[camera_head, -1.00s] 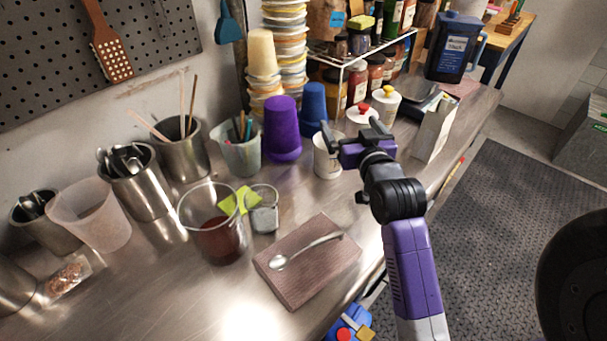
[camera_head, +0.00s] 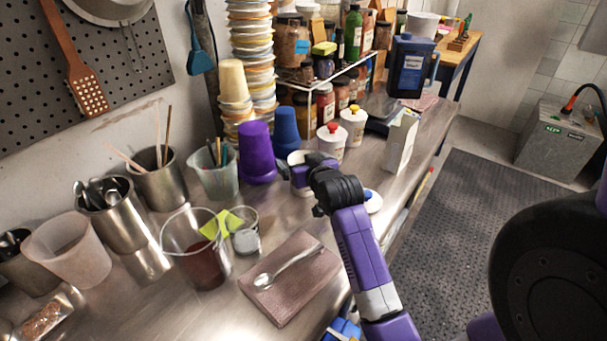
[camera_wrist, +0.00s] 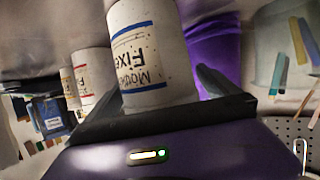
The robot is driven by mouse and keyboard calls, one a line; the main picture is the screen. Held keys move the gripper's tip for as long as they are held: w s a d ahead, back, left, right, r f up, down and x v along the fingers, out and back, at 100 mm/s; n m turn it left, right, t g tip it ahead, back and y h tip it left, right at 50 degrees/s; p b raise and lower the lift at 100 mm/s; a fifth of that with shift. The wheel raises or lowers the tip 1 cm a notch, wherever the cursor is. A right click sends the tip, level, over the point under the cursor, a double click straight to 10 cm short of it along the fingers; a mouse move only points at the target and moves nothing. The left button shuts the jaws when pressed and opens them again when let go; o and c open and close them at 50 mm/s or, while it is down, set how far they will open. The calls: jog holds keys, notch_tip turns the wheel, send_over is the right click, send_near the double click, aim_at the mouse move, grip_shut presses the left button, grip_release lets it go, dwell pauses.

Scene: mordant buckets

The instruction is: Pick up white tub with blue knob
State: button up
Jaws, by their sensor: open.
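A white tub with a blue band and black lettering (camera_wrist: 150,60) stands large in the wrist view, between my open gripper's (camera_wrist: 160,95) two dark fingers. In the head view the tub (camera_head: 298,157) shows only partly behind my gripper (camera_head: 306,172); I cannot tell whether the fingers touch it. A white piece with a blue knob (camera_head: 373,199), apparently a lid, sits on the counter right of my arm, partly hidden by it.
A red-knobbed white tub (camera_head: 331,144) and a yellow-knobbed one (camera_head: 353,124) stand behind. Purple cups (camera_head: 257,155) and blue cups (camera_head: 286,130) are close on the left. A spoon (camera_head: 287,268) lies on a folded cloth (camera_head: 300,290) in front.

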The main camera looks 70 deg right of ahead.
jog(key=shift+w+d+f, duration=0.15)
jog(key=shift+w+d, duration=0.15)
jog(key=shift+d, duration=0.05)
jog(key=c, duration=1.5)
jog(key=shift+o, duration=0.2)
